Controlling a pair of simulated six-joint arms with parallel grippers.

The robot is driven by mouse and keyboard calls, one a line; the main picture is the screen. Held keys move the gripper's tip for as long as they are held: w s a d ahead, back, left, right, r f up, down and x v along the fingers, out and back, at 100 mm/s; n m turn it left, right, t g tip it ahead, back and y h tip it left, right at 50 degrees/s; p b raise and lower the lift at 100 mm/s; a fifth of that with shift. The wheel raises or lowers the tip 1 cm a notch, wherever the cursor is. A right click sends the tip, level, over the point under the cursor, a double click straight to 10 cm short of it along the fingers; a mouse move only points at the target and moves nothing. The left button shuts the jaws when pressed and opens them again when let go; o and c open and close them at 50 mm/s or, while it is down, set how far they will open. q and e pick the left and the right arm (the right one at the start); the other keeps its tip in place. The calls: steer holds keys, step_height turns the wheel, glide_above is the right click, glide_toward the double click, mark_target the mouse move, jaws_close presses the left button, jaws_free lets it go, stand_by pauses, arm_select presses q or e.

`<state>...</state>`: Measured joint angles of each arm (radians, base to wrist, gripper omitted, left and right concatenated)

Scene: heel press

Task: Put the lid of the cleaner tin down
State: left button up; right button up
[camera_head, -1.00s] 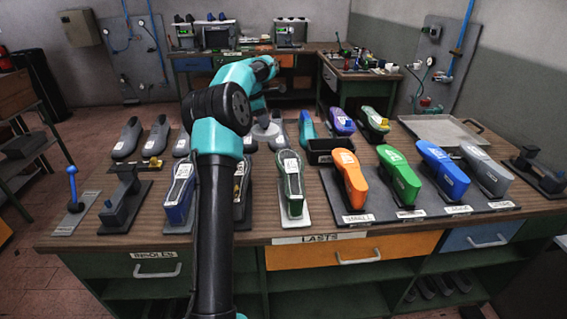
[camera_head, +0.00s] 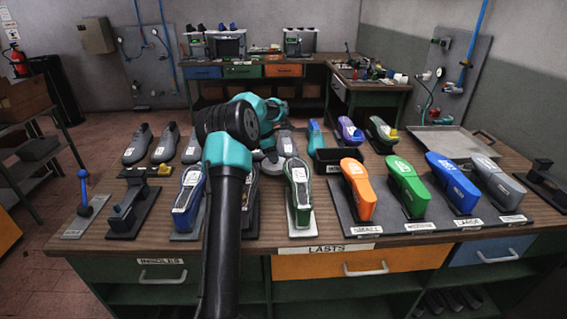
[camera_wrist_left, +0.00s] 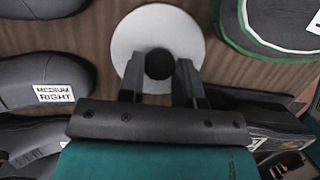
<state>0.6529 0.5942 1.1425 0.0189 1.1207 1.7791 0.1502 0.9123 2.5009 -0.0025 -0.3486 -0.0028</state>
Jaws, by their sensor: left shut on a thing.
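The lid of the cleaner tin is a pale round disc with a dark knob; in the left wrist view the lid (camera_wrist_left: 190,32) shows from above against the wooden bench. My left gripper (camera_wrist_left: 159,75) is shut on the lid's dark knob. In the head view my left gripper (camera_head: 272,150) is mostly hidden behind my own arm, over the middle of the bench. A bit of the lid (camera_head: 268,168) shows below it there. I cannot tell whether the lid touches the bench top. The tin itself I cannot make out. My right gripper is not in view.
A green-edged shoe (camera_wrist_left: 270,25) lies close to the lid's right; a grey shoe labelled medium right (camera_wrist_left: 38,82) lies to its left. A black bin (camera_head: 335,160) and coloured lasts (camera_head: 358,188) stand to the right. A grey tray (camera_head: 455,141) sits at the far right.

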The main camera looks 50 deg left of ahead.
mark_target(284, 159)
arm_select(q)
step_height(284, 159, down, 2)
steer(key=shift+f, duration=0.2)
steer(key=w+d, duration=0.2)
steer(key=w, duration=0.1)
steer(key=shift+w+d, duration=0.1)
steer(key=shift+d, duration=0.2)
steer(key=shift+f, duration=0.55)
steer(key=shift+f, duration=0.1)
steer(key=o, duration=0.4)
steer(key=shift+o, duration=0.2)
